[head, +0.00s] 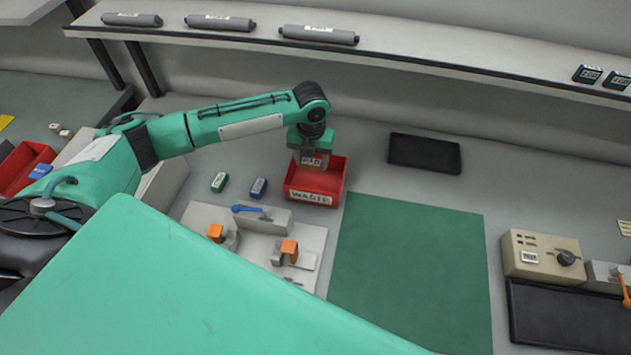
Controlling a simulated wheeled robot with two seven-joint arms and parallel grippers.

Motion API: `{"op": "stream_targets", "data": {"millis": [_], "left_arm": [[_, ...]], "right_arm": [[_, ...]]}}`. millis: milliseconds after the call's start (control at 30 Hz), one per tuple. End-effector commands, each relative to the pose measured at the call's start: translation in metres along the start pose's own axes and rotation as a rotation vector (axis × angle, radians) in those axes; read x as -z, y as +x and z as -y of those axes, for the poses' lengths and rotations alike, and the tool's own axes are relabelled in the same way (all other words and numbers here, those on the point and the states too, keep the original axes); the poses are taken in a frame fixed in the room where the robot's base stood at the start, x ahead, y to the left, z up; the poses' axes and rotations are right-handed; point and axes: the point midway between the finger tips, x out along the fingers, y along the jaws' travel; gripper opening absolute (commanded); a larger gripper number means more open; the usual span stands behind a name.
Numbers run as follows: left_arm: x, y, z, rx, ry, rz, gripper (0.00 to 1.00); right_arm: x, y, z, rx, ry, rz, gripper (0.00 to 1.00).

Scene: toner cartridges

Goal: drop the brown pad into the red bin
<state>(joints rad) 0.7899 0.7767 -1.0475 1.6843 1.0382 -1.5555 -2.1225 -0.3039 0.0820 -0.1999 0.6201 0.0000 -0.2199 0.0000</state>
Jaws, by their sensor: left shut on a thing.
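The red bin (332,184), labelled "WASTE", stands on the bench near the middle of the head view. My left gripper (313,160) points down over the bin's left part. My right gripper is not in view.
A green mat (410,270) lies right of the bin and a black tray (425,153) behind it. A fixture with orange clamps (289,248) and a blue-handled lever (247,209) stands in front. Green (219,182) and blue (259,187) blocks lie left of the bin.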

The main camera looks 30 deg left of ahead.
Motion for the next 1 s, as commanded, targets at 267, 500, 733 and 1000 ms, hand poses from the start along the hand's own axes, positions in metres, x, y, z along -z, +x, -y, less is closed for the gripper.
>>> {"op": "stream_targets", "data": {"millis": [267,500,733,1000], "left_arm": [[0.000,0.000,0.000,0.000,0.000,0.000,0.79],[0.000,-0.003,0.000,0.000,0.000,0.001,0.79],[-0.001,-0.034,0.000,0.001,0.000,0.003,0.79],[-0.001,-0.070,0.000,0.000,0.001,0.001,0.79]], "right_arm": [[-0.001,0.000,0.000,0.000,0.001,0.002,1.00],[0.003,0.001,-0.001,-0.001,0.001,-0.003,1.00],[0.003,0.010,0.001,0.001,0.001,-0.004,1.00],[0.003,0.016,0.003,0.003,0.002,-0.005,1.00]]}}
